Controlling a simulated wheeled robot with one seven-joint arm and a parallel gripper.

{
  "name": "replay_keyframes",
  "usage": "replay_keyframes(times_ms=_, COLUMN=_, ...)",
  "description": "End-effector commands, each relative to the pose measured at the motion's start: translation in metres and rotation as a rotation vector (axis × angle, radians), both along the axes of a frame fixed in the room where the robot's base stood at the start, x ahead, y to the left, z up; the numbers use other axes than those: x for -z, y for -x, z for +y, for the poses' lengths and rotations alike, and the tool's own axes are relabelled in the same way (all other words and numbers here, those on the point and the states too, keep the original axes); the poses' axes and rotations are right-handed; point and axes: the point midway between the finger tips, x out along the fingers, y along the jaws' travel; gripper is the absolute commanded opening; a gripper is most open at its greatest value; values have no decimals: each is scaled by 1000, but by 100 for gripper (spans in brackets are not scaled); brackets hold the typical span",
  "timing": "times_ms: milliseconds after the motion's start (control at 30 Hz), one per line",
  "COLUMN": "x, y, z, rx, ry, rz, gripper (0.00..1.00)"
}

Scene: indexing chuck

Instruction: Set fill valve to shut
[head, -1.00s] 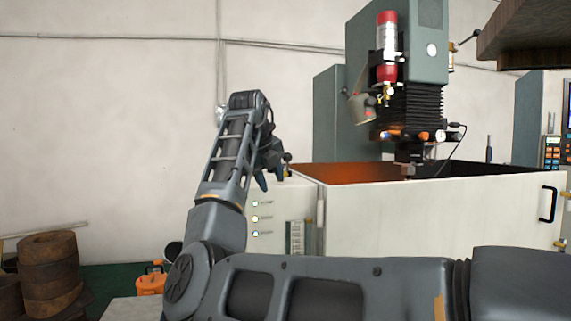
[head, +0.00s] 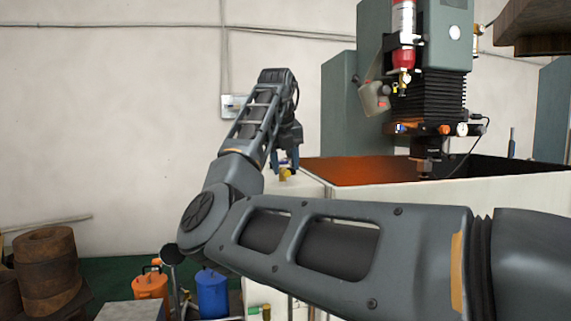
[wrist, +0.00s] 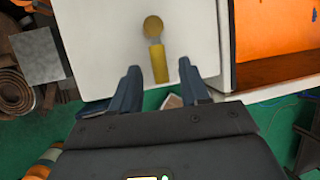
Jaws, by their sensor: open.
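A yellow lever with a round knob end (wrist: 153,27) shows in the wrist view on top of a white cabinet; I take it for the fill valve, but no label is readable. Its flat yellow bar (wrist: 160,62) points down the picture, into the gap between my fingertips. My gripper (wrist: 158,70) is open, with one dark finger on each side of the bar and neither clearly touching it. In the head view my gripper (head: 284,164) points down over the cabinet's left end, with a bit of yellow (head: 286,174) just below it. The rest of the valve is hidden there.
The machine's orange-lined tub (head: 350,170) is right of the gripper, with the spindle head (head: 440,95) above it. A blue canister (head: 211,295) and an orange container (head: 150,287) stand on the floor. Rusty rings (head: 47,270) are at left.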

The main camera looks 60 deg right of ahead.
Motion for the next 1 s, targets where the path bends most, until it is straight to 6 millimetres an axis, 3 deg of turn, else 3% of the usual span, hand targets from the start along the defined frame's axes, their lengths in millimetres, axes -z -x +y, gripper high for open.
replay_keyframes(times_ms=367, x=7, y=-1, z=-3, rx=1, ry=0, rz=0, gripper=45)
replay_keyframes(times_ms=833, x=7, y=-1, z=-3, rx=0, ry=0, rz=0, gripper=1)
replay_keyframes(times_ms=1000, x=7, y=-1, z=-3, rx=0, ry=0, rz=0, gripper=0)
